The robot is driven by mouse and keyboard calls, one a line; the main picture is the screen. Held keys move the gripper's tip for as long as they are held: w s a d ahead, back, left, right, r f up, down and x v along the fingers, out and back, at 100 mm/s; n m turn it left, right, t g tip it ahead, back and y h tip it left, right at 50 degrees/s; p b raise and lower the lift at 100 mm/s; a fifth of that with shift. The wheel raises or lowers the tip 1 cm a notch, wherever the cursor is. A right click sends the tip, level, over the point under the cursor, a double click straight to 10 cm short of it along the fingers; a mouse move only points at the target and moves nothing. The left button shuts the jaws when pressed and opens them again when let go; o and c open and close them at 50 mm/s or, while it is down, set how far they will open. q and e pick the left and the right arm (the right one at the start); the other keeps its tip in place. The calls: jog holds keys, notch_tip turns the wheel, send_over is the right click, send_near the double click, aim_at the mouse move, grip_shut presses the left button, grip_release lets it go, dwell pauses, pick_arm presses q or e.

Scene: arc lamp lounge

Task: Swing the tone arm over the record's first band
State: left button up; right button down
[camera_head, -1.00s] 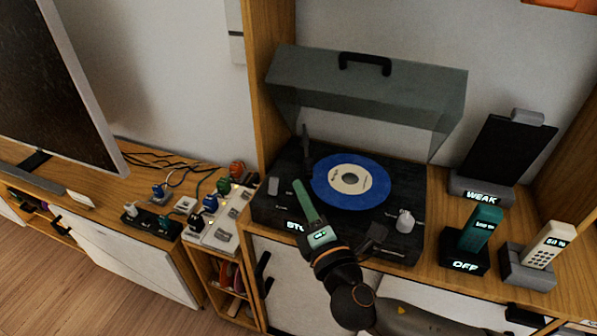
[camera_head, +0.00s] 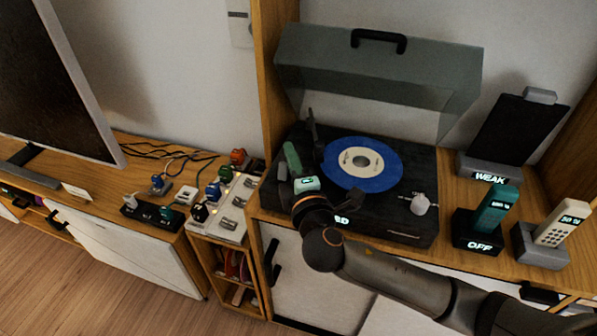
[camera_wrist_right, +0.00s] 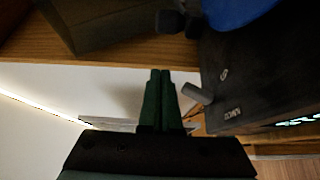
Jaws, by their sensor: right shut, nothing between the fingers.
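The record player (camera_head: 425,160) has a blue record (camera_head: 385,182) with a pale centre label on its dark deck. The black tone arm (camera_head: 313,132) stands along the left side of the record, off the disc; its front end is hard to make out. My right gripper (camera_head: 290,147) has its green fingers shut and empty, over the left part of the deck, left of the tone arm. I cannot tell if they touch. My left gripper is not in view.
The smoky lid (camera_head: 385,75) is raised behind the deck. A pale knob (camera_head: 421,204) stands at its front right. Handsets in docks (camera_head: 478,228) and a dark tablet stand (camera_head: 510,130) are to the right. A switch panel (camera_head: 230,215) and power strip (camera_head: 155,213) are left.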

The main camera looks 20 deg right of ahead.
aim_at(319, 149)
jog(key=shift+s+d, duration=0.1)
jog(key=shift+d, duration=1.8)
jog(key=shift+s, duration=0.1)
jog(key=shift+s+d+p, duration=0.15)
jog(key=shift+d, duration=0.45)
jog(key=shift+s+d+p, duration=0.15)
jog(key=shift+d, duration=0.4)
jog(key=shift+w+a, duration=0.1)
